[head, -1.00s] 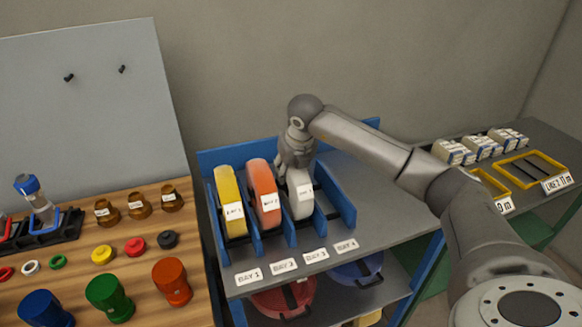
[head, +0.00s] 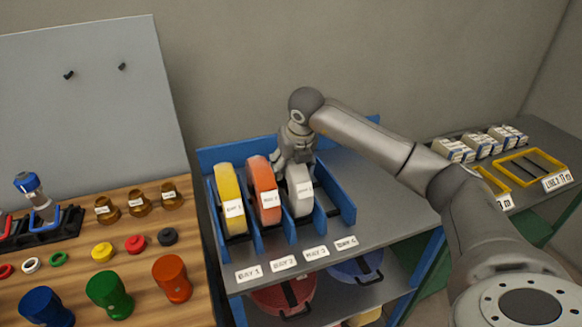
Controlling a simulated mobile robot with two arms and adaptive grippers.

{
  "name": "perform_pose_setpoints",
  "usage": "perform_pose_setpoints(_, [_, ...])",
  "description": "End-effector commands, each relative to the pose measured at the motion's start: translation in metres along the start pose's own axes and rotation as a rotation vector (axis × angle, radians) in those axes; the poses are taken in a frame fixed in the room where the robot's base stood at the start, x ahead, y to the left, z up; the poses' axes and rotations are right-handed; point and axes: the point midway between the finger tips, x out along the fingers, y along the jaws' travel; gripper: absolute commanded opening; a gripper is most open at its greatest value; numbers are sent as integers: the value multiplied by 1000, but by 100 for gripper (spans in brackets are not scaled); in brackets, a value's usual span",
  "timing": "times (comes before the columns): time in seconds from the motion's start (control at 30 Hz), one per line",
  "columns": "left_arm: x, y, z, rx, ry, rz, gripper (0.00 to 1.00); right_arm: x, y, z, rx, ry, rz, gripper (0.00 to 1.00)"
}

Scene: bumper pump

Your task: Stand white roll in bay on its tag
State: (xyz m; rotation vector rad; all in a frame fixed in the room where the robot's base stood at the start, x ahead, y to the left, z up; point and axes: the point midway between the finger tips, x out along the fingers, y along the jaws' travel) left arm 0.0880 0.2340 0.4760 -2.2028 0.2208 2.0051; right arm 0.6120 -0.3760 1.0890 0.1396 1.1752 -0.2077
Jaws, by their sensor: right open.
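The white roll (head: 299,198) stands upright in the third slot of the blue rack (head: 346,207), in line with the BAY 3 label (head: 316,253). It carries a small white tag on its front, too small to read. My right gripper (head: 293,172) is open, just above and behind the white roll; its fingers are partly hidden, and I cannot tell whether they touch the roll. An orange roll (head: 264,190) and a yellow roll (head: 229,197) stand in the two slots to the left. My left gripper is not in view.
The slot above the BAY 4 label (head: 346,243) is empty. Blue dividers stand close on both sides of the white roll. A wooden bench (head: 142,270) with coloured knobs and rings is at left. Boxes and yellow trays (head: 532,166) lie on the right shelf.

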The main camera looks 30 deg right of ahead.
Motion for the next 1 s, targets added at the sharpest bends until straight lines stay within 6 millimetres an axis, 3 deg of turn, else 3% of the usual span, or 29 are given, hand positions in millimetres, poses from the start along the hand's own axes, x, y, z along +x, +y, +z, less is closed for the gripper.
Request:
perform_pose_setpoints(0.3, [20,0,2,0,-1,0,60,-66,0,1,0,-8,3,60])
perform_pose_setpoints(0.5, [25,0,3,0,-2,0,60,-99,0,0,-1,-5,1,60])
perform_pose_setpoints(0.7, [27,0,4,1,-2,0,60,-111,0,0,-1,-1,1,60])
perform_pose_setpoints(1.0, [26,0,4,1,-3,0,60,-112,0,0,0,-1,1,60])
